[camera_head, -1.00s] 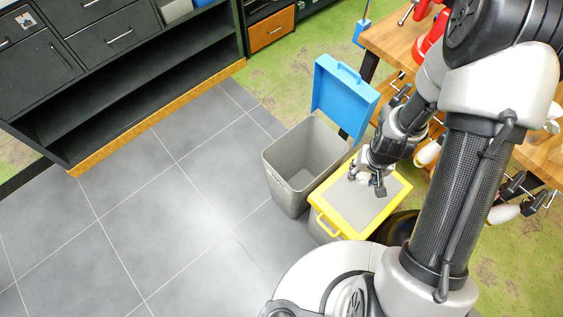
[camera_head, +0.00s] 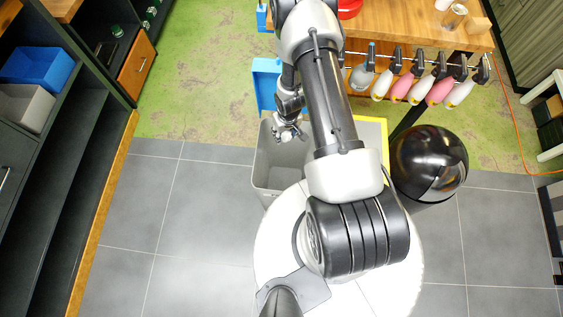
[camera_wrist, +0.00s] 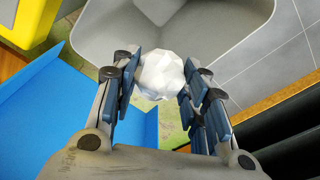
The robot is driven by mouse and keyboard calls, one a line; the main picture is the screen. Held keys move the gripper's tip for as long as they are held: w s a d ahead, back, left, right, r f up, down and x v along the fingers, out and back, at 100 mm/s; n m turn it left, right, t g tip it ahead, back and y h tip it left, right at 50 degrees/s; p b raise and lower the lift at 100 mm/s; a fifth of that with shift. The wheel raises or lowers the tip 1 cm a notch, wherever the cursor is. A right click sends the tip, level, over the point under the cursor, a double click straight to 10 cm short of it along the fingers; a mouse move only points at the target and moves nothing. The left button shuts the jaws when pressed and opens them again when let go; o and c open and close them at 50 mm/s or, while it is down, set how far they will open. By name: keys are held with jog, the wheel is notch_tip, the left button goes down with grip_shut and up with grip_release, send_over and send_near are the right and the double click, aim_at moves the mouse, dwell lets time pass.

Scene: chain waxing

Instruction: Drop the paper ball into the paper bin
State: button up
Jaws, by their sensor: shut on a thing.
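My gripper (camera_head: 288,134) is over the back part of the grey bin, next to the open blue lid (camera_head: 265,85). In the wrist view its fingers (camera_wrist: 158,85) are shut on a white, faceted paper ball (camera_wrist: 161,74). The open grey bin (camera_head: 268,178) stands on the floor, partly hidden by my arm. In the wrist view its hollow inside (camera_wrist: 205,25) lies beyond the ball, and the blue lid (camera_wrist: 60,110) is at the left. I cannot tell the ball's height over the rim.
A bin with a yellow edge (camera_head: 384,140) stands right of the grey bin, mostly behind my arm. A black domed bin (camera_head: 428,160) is farther right. Tiled floor at left (camera_head: 200,220) is clear.

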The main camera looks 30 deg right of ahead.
jog(key=shift+s+d+f, duration=0.15)
jog(key=shift+d+f, duration=0.5)
jog(key=shift+f, duration=0.2)
notch_tip(320, 180, down, 6)
jog(key=b, duration=0.4)
jog(key=shift+a+r+b, duration=0.1)
jog(key=shift+r+b, duration=0.05)
jog(key=shift+b, duration=0.2)
jog(key=o, duration=0.8)
jog(key=shift+r, duration=0.15)
jog(key=r, duration=0.4)
jog(key=s+r, duration=0.1)
jog(key=r, duration=0.6)
jog(key=shift+s+a+r, duration=0.1)
jog(key=shift+s+r, duration=0.1)
jog(key=shift+r, duration=0.15)
